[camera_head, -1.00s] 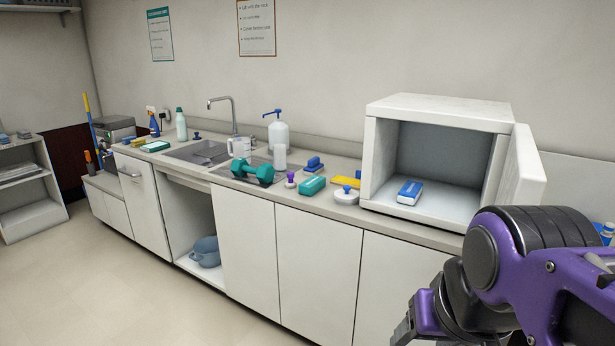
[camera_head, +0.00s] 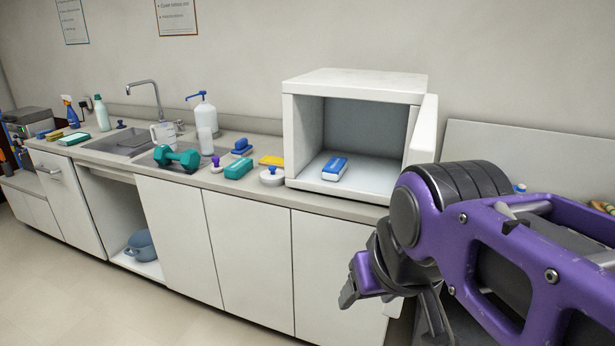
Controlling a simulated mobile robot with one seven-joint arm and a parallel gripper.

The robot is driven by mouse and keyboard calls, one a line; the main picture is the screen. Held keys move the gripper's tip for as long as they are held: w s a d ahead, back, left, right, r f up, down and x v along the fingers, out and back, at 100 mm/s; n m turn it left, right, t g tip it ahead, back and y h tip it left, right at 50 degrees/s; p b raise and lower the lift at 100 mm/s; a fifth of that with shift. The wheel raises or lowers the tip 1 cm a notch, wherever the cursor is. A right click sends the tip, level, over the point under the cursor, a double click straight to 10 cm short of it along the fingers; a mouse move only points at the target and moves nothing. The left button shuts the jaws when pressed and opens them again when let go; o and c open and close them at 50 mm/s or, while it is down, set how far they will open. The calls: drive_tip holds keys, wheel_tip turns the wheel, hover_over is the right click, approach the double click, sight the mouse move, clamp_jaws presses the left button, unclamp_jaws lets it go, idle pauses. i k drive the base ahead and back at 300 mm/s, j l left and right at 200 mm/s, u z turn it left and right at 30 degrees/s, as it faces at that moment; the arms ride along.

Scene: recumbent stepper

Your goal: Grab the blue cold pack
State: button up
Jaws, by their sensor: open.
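The blue cold pack (camera_head: 335,168), a small blue block with a white band, lies on the floor of an open white box-shaped cabinet (camera_head: 355,79) on the counter. The cabinet's door (camera_head: 422,131) stands swung open at its right side. My gripper (camera_head: 347,297) is low in front of the counter, below and apart from the cabinet, pointing down and left. It holds nothing that I can see. Part of it is hidden behind my own wrist.
On the counter (camera_head: 222,184) left of the cabinet are a white round container (camera_head: 272,178), a teal box (camera_head: 239,169), a yellow block (camera_head: 271,160) and a teal dumbbell (camera_head: 177,158). A pump bottle (camera_head: 202,115) stands behind. Floor (camera_head: 90,290) before the cupboards is clear.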

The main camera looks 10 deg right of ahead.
sight(334, 168)
drive_tip(key=l, duration=0.55)
drive_tip(key=i+l, duration=0.15)
drive_tip(key=l, duration=0.45)
drive_tip(key=k+j, duration=0.1)
drive_tip(key=j, duration=0.4)
drive_tip(key=j+z, duration=0.15)
drive_tip(key=z, duration=0.3)
drive_tip(key=j+z, duration=0.15)
drive_tip(key=z, duration=0.3)
drive_tip(key=j+z, duration=0.5)
drive_tip(key=j, duration=0.35)
drive_tip(key=k+j+z, duration=0.2)
drive_tip(key=j, duration=1.55)
